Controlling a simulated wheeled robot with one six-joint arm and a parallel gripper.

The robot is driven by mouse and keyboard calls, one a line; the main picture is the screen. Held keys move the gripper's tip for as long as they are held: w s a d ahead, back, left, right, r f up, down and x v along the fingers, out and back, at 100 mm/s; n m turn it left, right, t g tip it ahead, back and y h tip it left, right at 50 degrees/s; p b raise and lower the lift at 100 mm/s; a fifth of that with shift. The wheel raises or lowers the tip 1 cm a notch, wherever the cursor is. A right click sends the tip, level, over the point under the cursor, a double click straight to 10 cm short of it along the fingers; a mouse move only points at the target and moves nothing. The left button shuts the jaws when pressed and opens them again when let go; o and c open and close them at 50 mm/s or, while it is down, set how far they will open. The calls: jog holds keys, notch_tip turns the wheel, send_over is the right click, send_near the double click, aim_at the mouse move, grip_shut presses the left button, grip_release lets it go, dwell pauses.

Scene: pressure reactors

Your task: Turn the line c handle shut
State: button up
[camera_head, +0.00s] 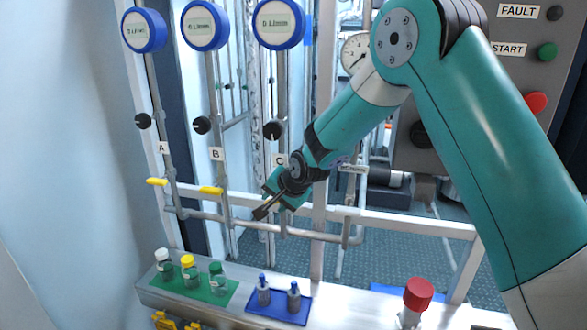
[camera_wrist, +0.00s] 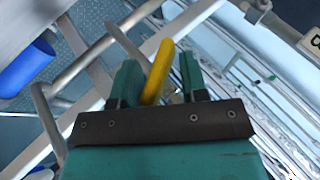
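The yellow handle (camera_wrist: 158,70) shows in the wrist view between the two teal fingers of my gripper (camera_wrist: 160,82). The fingers are apart, with a visible gap on the handle's right; its lower end is close to the left finger. In the head view my gripper (camera_head: 276,196) is in front of the line C pipe, below the C label (camera_head: 279,160), and hides that line's handle. The line C gauge (camera_head: 278,24) is blue-rimmed, above a black knob (camera_head: 274,130). I cannot tell how the handle lies against its pipe.
Yellow handles on line A (camera_head: 157,182) and line B (camera_head: 210,190) lie crosswise to their pipes, left of my gripper. A bench below holds a green mat (camera_head: 222,296) with capped bottles and a blue tray (camera_head: 258,322) with vials. A control panel (camera_head: 500,95) stands right.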

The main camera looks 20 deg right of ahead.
jog(key=g+h+p, duration=0.1)
jog(key=p, duration=0.1)
jog(key=r+g+h+p, duration=0.1)
jog(key=p, duration=0.2)
jog(key=shift+a+n+p, duration=0.2)
jog(key=shift+n+p, duration=0.1)
jog(key=shift+p, duration=0.05)
jog(key=g+h+p, duration=0.2)
jog(key=h+p, duration=0.1)
jog(key=p, duration=0.2)
jog(key=shift+w+f+n+p, duration=0.1)
jog(key=shift+f+n+p, duration=0.05)
jog(key=shift+n+p, duration=0.25)
jog(key=shift+a+b, duration=0.15)
jog(key=shift+b, duration=0.35)
jog(key=s+a+r+b, duration=0.4)
jog(key=s+a+b, duration=0.35)
jog(key=s, duration=0.45)
jog(key=s+d+r+n+g+y+p, duration=0.2)
jog(key=s+d+r+n+y, duration=0.1)
jog(key=s+r+n, duration=0.5)
jog(key=s+r+y, duration=0.1)
jog(key=s+r, duration=0.2)
jog(key=s, duration=0.3)
jog(key=shift+g, duration=0.3)
jog(key=shift+f, duration=0.1)
